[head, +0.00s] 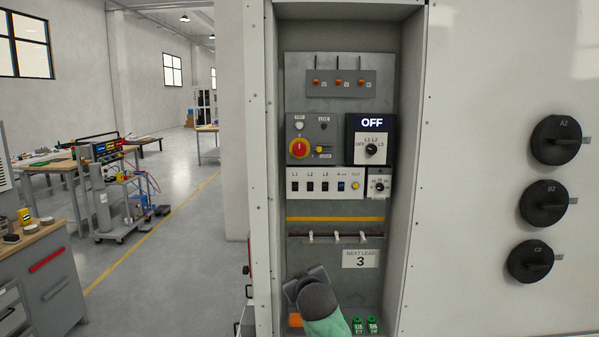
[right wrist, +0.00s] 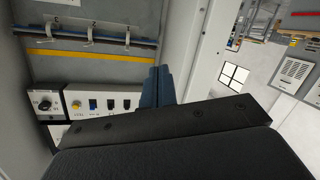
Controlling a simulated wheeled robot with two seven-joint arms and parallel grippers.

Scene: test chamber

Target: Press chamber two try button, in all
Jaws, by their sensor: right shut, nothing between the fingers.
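An open grey cabinet holds a control panel. A small pale button (head: 299,126), under a label that seems to read TRY, sits above a red knob on a yellow plate (head: 299,149). No chamber number is readable. A yellow button (head: 355,185) sits on the white switch strip lower down; it also shows in the right wrist view (right wrist: 76,104), where the panel appears upside down. My right gripper (head: 303,281) is low in front of the cabinet, below the strip and apart from the buttons. Its fingers (right wrist: 156,84) are shut and empty. My left gripper is out of view.
A black display reading OFF (head: 372,122) sits above a selector knob (head: 371,150). A "NEXT LEAD 3" sign (head: 360,259) hangs below a rail with hooks. Cabinet side walls flank the panel. Several black knobs (head: 556,140) stick out at right. Green parts (head: 373,325) lie at the bottom.

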